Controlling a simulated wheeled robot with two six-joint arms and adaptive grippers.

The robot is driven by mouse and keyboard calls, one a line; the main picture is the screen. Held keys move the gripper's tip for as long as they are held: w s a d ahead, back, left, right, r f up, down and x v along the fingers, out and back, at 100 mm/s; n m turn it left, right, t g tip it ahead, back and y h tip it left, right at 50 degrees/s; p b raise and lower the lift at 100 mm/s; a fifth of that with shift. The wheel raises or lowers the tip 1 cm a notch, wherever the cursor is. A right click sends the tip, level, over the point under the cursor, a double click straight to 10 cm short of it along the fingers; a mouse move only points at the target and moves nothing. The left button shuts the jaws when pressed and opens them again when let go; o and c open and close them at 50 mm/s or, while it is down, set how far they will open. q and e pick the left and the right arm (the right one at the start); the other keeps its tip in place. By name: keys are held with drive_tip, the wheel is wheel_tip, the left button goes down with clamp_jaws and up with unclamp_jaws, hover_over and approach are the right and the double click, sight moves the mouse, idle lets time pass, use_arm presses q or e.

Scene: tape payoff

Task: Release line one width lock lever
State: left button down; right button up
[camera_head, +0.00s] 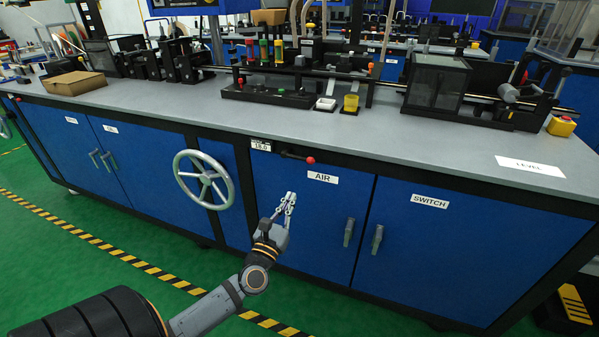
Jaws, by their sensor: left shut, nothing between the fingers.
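A short black lever (292,155) with a red ball knob (310,160) sits on the front of the blue cabinet, just under the worktop edge, and points to the right. It looks like the lock lever, but no label naming it can be read. A small white plate (261,145) with dark text and a number is to its left. My left gripper (289,197) is shut and empty in front of the cabinet, below the lever in the picture and apart from it. My right gripper is not in view.
A grey handwheel (203,180) stands out from the cabinet front, left of my gripper. Machines and a cardboard box (75,83) stand on the grey worktop (420,137). Green floor in front is open.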

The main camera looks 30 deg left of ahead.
sight(298, 158)
use_arm(q)
drive_tip(key=w+a+r+p, duration=0.1)
drive_tip(key=w+r+p, duration=0.1)
drive_tip(key=w+r, duration=0.3)
drive_tip(key=x, duration=0.2)
drive_tip(key=shift+w+f, duration=0.3)
drive_tip(key=shift+w, duration=0.05)
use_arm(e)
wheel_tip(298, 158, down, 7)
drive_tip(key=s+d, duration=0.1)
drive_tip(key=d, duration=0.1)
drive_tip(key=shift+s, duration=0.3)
use_arm(q)
drive_tip(key=shift+a, duration=0.15)
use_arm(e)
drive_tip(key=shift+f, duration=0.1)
use_arm(q)
drive_tip(key=shift+r+n+y+p, duration=0.3)
drive_tip(key=shift+n+y+p, duration=0.1)
drive_tip(key=shift+n, duration=0.3)
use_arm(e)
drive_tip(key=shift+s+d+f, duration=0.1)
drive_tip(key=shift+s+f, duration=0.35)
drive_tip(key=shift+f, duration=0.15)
